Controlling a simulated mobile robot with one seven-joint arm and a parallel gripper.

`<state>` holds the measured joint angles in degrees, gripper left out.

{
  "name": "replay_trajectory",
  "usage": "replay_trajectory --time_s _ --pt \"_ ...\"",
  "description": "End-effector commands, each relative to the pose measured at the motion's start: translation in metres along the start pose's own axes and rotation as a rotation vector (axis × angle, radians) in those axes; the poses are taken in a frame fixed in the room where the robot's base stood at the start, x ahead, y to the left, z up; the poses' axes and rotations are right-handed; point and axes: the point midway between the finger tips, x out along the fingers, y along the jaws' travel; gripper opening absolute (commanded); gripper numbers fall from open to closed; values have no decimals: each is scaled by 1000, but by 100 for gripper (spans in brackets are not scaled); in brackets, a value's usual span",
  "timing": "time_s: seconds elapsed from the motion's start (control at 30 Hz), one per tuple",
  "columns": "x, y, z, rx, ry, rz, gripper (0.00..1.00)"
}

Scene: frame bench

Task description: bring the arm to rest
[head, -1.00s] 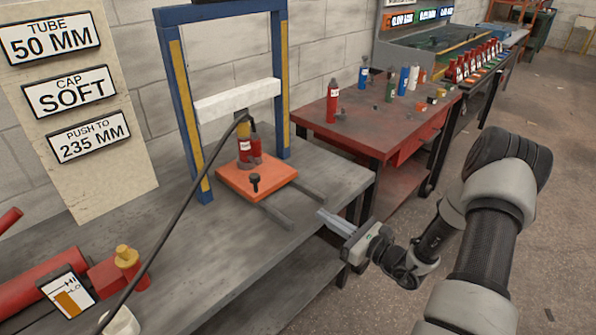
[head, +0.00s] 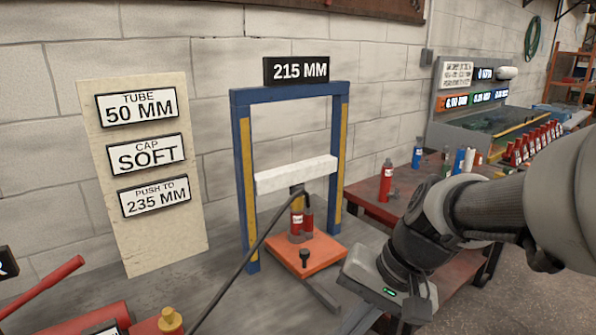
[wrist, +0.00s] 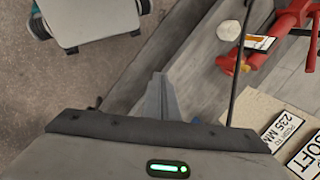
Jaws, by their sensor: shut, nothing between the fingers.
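My gripper (wrist: 158,97) shows in the wrist view with its two grey fingers together and nothing between them. My arm crosses the right side of the head view.
The blue press frame (head: 243,180) stands on the grey bench (head: 225,290), under a 215 MM display (head: 297,70). A black hose (head: 255,245) runs down left. A red table (head: 365,195) stands behind my arm.

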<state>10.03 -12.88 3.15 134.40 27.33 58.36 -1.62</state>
Motion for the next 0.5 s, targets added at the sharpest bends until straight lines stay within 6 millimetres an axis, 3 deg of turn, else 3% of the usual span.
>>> replay_trajectory --time_s 0.1,0.5 --pt "-28 11 10 -174 142 108 0" --pt "-84 44 24 -428 445 294 0"
